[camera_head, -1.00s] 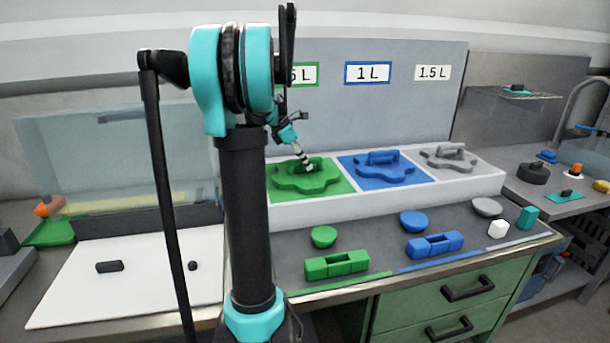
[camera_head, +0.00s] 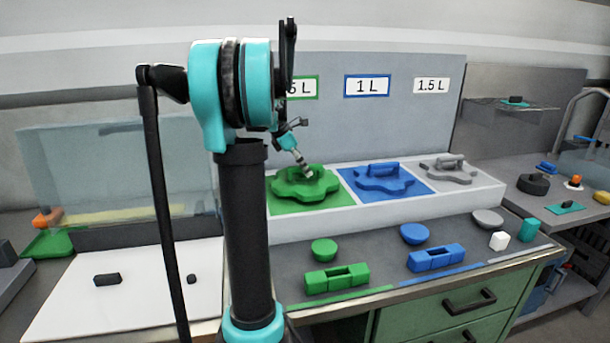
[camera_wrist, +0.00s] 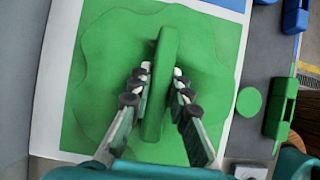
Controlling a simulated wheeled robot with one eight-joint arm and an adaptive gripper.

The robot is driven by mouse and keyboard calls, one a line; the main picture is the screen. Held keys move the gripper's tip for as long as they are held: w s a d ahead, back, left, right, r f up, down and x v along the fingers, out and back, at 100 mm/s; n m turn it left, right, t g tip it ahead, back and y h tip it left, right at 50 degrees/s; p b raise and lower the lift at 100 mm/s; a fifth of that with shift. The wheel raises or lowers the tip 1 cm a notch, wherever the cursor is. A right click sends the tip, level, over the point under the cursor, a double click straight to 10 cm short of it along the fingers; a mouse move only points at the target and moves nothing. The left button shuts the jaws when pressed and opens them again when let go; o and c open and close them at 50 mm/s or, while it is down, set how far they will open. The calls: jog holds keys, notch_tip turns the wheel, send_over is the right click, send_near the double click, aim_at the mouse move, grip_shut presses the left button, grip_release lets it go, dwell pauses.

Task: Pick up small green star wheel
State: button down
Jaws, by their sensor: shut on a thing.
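The small green star wheel (camera_head: 300,187) is a flat lobed plate with an upright bar handle, over the green mat (camera_head: 281,208) under the partly hidden label at left. My gripper (camera_head: 308,175) reaches down onto it from above. In the wrist view my gripper (camera_wrist: 160,85) has its fingers on both sides of the handle (camera_wrist: 162,62), shut on it. The green plate (camera_wrist: 105,60) spreads below the fingers. Whether the plate is clear of the mat is hard to tell; it looks at most slightly raised.
A blue star wheel (camera_head: 385,179) and a grey one (camera_head: 448,169) stand to the right in the same white tray (camera_head: 400,214). In front are a green block (camera_head: 337,280), a green round knob (camera_head: 324,250) and a blue block (camera_head: 436,257). A label panel (camera_head: 400,120) rises behind.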

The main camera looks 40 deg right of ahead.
notch_tip(320, 180, up, 18)
jog(key=shift+r, duration=0.25)
